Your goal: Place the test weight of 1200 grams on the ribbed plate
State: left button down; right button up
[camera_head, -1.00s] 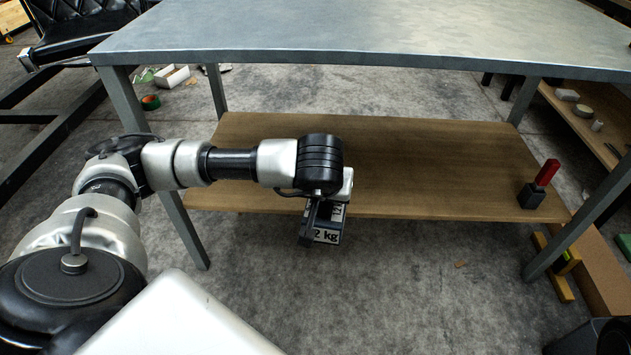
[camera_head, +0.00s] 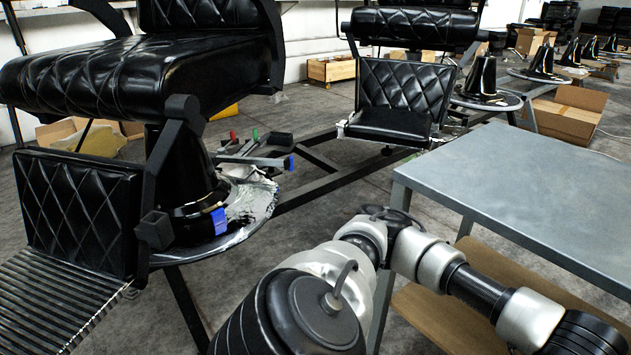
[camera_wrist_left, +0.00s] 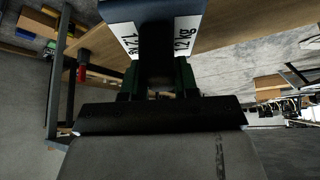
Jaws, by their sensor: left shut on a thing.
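The test weight (camera_wrist_left: 187,34) is a dark block with white labels reading 1.2 kg at the top of the left wrist view. My left gripper (camera_wrist_left: 158,80) is shut on it, its fingers reaching up to the block. In the head view my left arm runs out at the lower right, so its gripper and the weight are outside that picture. The ribbed plate (camera_head: 58,292) is the black ridged footrest of the near barber chair, at the lower left of the head view. It looks bare and lies well left of my arm. My right gripper is not seen.
The near black chair (camera_head: 150,75) stands on a round metal base with tools and foil on it (camera_head: 250,205). A second chair (camera_head: 405,95) stands behind. A grey metal table (camera_head: 540,195) with a wooden lower shelf (camera_head: 435,315) is at right. Grey floor lies between.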

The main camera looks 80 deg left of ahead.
aim_at(22, 314)
jog(key=i+u, duration=0.1)
jog(key=u, duration=0.45)
jog(key=i+j+u, duration=0.1)
jog(key=u, duration=0.45)
jog(key=i+u, duration=0.1)
jog(key=u, duration=0.4)
jog(key=i+l+u, duration=0.1)
jog(key=u, duration=0.45)
jog(key=i+l+u, duration=0.1)
jog(key=u, duration=0.45)
jog(key=l+u, duration=0.15)
jog(key=u, duration=0.4)
jog(key=i+l+u, duration=0.1)
jog(key=u, duration=0.4)
jog(key=l+u, duration=0.25)
jog(key=u, duration=0.3)
